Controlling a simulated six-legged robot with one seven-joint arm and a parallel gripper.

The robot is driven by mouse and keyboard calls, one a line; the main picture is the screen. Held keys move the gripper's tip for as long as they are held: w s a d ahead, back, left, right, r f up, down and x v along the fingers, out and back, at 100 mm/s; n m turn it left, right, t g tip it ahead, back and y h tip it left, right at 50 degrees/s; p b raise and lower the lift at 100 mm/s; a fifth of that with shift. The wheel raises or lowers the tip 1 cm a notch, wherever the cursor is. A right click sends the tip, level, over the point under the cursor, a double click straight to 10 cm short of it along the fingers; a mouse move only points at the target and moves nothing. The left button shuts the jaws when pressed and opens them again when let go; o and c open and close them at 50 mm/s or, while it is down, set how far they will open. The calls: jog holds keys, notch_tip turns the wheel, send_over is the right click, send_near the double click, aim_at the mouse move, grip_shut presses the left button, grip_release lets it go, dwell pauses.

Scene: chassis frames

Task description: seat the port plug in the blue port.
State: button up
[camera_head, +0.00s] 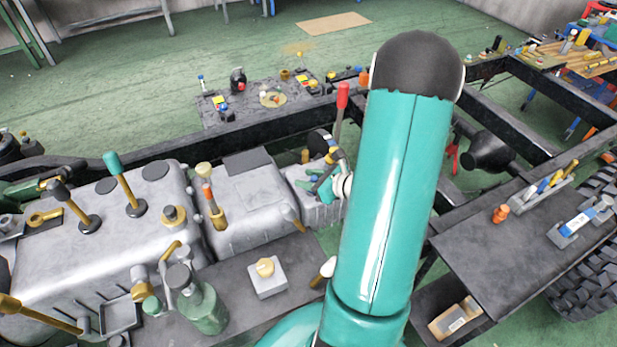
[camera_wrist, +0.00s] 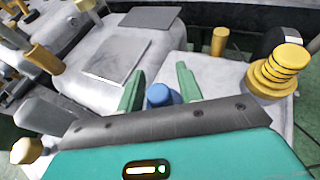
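In the wrist view, my gripper (camera_wrist: 160,68) has two green fingers standing apart. A round blue part (camera_wrist: 160,95) shows between them, close to the palm edge, its lower side hidden. I cannot tell whether the fingers touch it, or whether it is the blue port or a plug. In the head view, my gripper (camera_head: 322,183) is partly behind my arm, over the small grey housing at the centre. I cannot identify the port plug for certain in either view.
A ribbed yellow fitting (camera_wrist: 279,72) stands right of my fingers. Grey housings with levers (camera_head: 100,225) fill the left. A dark shelf (camera_head: 510,255) lies right.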

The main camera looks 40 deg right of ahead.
dwell(0.3)
jog(key=v, duration=1.2)
jog(key=w+a+r+n+g+y, duration=0.15)
jog(key=a+r+n+g, duration=0.3)
jog(key=a+n, duration=0.5)
jog(key=w+a+r+n+g+y, duration=0.15)
jog(key=a+r+n+g, duration=0.3)
jog(key=a+n, duration=0.5)
jog(key=s+a+r+n+h, duration=0.1)
jog(key=a+r+n+h, duration=0.1)
jog(key=a+r+n, duration=0.1)
jog(key=s+a+r+n+t+h, duration=0.1)
jog(key=s+a+r+n+h, duration=0.1)
jog(key=a+r+n, duration=0.2)
jog(key=s+a+r+n+h, duration=0.1)
jog(key=a+r+n+h, duration=0.1)
jog(key=n, duration=0.5)
jog(key=shift+s+a+r+t, duration=0.1)
jog(key=shift+a+r+t, duration=0.05)
jog(key=shift+a+r, duration=0.2)
jog(key=shift+s+a+r+t, duration=0.15)
jog(key=shift+a+r, duration=0.15)
jog(key=shift+r, duration=0.2)
